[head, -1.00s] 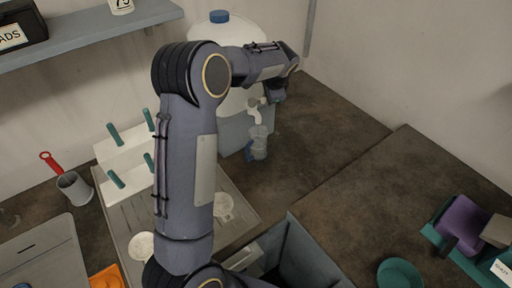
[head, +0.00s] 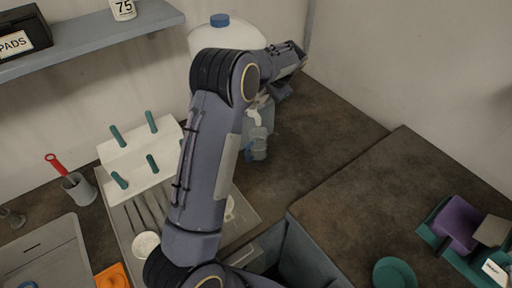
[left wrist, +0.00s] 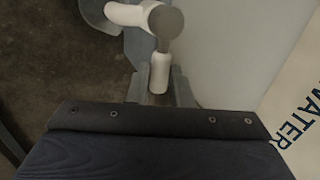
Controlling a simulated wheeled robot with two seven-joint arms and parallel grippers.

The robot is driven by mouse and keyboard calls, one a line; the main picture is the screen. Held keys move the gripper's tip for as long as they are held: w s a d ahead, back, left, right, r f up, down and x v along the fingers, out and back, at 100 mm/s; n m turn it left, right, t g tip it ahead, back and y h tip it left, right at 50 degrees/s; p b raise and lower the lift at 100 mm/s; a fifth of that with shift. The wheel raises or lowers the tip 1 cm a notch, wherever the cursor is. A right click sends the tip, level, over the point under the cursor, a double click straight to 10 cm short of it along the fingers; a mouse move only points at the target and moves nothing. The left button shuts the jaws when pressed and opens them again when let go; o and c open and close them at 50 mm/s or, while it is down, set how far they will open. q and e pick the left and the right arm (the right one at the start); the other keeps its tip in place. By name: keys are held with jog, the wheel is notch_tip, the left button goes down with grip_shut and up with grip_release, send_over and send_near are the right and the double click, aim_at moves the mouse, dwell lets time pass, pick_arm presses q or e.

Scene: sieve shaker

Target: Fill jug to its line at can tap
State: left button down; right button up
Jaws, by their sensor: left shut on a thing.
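The white water can (head: 205,38) with a blue cap stands at the back wall, partly hidden by my left arm. Its white tap (head: 252,116) sticks out low on its front and also shows in the left wrist view (left wrist: 125,14). The clear jug (head: 259,148) with a blue handle is below the tap. Its fill line and water level are too small to tell. My left gripper (left wrist: 157,98) is shut on the tap's white lever (left wrist: 160,70); in the head view the fingertips are mostly hidden beside the tap. My right gripper is out of view.
A white rack (head: 140,150) with teal handles stands left of my arm. A grey cup (head: 78,188) holds a red-handled tool. A teal tray (head: 432,232) with a purple piece and a teal bowl (head: 394,273) lie at right. The counter right of the jug is clear.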

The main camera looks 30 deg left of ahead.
pick_arm(q)
jog(key=shift+s+a+f, duration=0.1)
jog(key=shift+a, duration=0.05)
jog(key=c, duration=1.2)
grip_release()
jog(key=shift+c, duration=0.2)
jog(key=shift+r, duration=0.3)
jog(key=b+v, duration=0.1)
jog(key=v, duration=0.6)
jog(key=shift+d, duration=0.3)
jog(key=shift+r, duration=0.1)
